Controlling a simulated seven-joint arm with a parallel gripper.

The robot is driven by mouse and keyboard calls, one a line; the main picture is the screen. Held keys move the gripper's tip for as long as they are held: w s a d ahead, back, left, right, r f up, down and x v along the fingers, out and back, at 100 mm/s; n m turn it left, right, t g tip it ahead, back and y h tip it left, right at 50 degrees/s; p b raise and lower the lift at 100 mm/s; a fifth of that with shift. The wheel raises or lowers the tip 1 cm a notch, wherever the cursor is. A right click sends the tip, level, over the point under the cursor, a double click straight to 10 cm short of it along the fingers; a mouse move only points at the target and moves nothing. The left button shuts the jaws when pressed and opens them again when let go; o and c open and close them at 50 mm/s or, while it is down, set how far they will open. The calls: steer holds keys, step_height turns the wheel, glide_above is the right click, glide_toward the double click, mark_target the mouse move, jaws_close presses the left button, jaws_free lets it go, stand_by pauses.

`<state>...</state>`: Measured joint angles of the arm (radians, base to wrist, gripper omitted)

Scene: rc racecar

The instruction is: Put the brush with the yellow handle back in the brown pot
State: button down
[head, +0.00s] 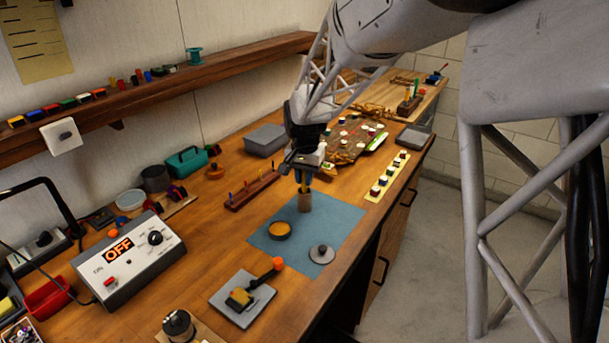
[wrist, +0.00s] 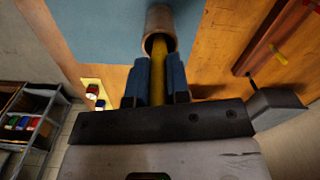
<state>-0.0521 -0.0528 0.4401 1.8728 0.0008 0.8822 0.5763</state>
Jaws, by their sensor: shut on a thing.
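My gripper (head: 304,178) is shut on the brush with the yellow handle, above the blue mat (head: 342,222). In the wrist view the yellow handle (wrist: 158,72) lies between the two blue fingers (wrist: 157,88). The brown pot (head: 305,203) stands upright on the mat, directly under my gripper. In the wrist view the pot (wrist: 161,20) is just beyond the fingertips, and the far part of the brush runs into its mouth. That end is hidden in the pot's opening; how deep it sits I cannot tell.
On the mat are a round amber-topped tin (head: 280,230) and a grey disc with a knob (head: 322,254). A wooden rack (head: 251,189) stands left of the pot, and a yellow strip with paint jars (head: 387,177) lies right. The mat's right part is clear.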

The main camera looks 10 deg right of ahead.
steer(key=shift+f, duration=0.25)
stand_by(0.3)
steer(key=c, duration=0.6)
jaws_free()
steer(key=shift+r, duration=0.1)
steer(key=shift+r, duration=4.35)
steer(key=shift+s+r, duration=0.1)
steer(key=shift+s, duration=0.05)
